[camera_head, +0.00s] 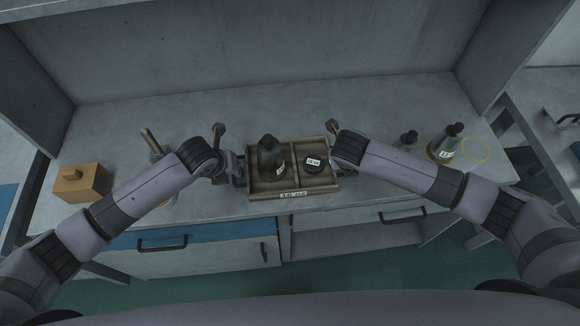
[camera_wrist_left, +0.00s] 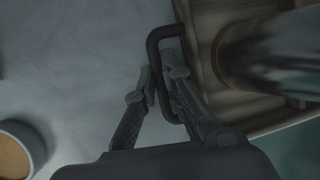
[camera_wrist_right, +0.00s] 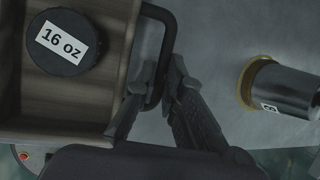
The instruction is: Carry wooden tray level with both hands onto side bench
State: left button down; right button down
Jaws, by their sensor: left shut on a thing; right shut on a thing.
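The wooden tray (camera_head: 293,185) sits at the front of the grey bench in the head view, its front wall labelled. It holds a dark bottle (camera_head: 270,160) in the left part and a black round piece (camera_head: 314,165) in the right part, which reads "16 oz" in the right wrist view (camera_wrist_right: 62,42). My left gripper (camera_wrist_left: 162,80) is shut on the dark handle (camera_wrist_left: 152,50) at the tray's left end. My right gripper (camera_wrist_right: 158,78) is shut on the handle (camera_wrist_right: 165,22) at its right end. The tray looks level; I cannot tell whether it touches the bench.
Another surface (camera_head: 553,92) lies far right, past a gap.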

dwell(0.4)
